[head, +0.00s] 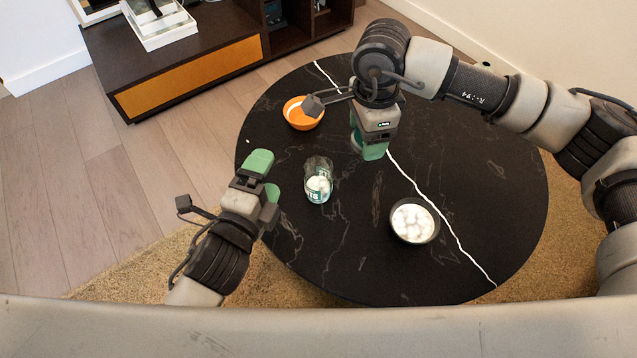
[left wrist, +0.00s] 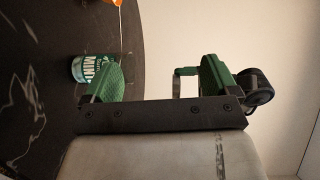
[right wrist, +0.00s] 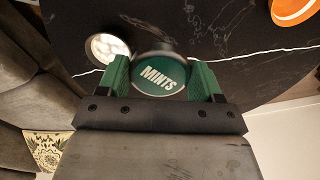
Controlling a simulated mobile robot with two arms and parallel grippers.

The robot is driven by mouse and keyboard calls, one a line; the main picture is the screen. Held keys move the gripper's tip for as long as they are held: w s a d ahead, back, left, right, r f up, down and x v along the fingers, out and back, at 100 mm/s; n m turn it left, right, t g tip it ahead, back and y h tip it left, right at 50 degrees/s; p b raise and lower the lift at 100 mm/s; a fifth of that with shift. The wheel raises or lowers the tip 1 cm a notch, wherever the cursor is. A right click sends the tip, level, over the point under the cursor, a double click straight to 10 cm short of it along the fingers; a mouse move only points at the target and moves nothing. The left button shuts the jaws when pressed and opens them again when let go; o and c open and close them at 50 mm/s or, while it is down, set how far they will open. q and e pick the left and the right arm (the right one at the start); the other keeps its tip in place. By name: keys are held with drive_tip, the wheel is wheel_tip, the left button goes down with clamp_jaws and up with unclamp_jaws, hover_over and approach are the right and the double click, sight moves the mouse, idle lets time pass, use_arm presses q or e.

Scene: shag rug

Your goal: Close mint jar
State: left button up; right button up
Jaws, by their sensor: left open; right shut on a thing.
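The mint jar (head: 318,181) stands on the round black table, left of its middle, clear-walled with a green label and white mints inside. Its top looks uncovered. It also shows in the left wrist view (left wrist: 84,69), just beyond one finger. My left gripper (head: 265,181) is open and empty, to the left of the jar and apart from it. My right gripper (head: 366,140) is shut on the green round lid marked MINTS (right wrist: 163,76), up and to the right of the jar in the head view. The lid is mostly hidden by the fingers in the head view.
An orange bowl (head: 302,113) is near the table's far left edge. A dark low cabinet (head: 180,60) stands beyond. The table's right side is clear.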

sight(312, 192)
use_arm(q)
drive_tip(key=d+f+m+h, duration=0.2)
drive_tip(key=m, duration=0.8)
drive_tip(key=d+f+m+g+h, duration=0.1)
drive_tip(key=d+f+m+h, duration=0.1)
drive_tip(key=m, duration=0.8)
drive_tip(key=shift+d+m, duration=0.4)
drive_tip(key=shift+d, duration=0.1)
use_arm(e)
drive_tip(key=a+m, duration=0.8)
drive_tip(key=m, duration=0.7)
drive_tip(key=shift+w+a+r+m, duration=0.25)
drive_tip(key=shift+a+r+m, duration=0.05)
drive_tip(key=shift+r+m, duration=0.1)
use_arm(q)
drive_tip(key=shift+w+f, duration=0.1)
drive_tip(key=shift+f, duration=0.05)
drive_tip(key=shift+f, duration=2.9)
wheel_tip(312, 192, down, 2)
drive_tip(key=x, duration=0.7)
drive_tip(key=shift+w+d, duration=0.1)
drive_tip(key=shift+w, duration=0.15)
drive_tip(key=shift+c, duration=0.5)
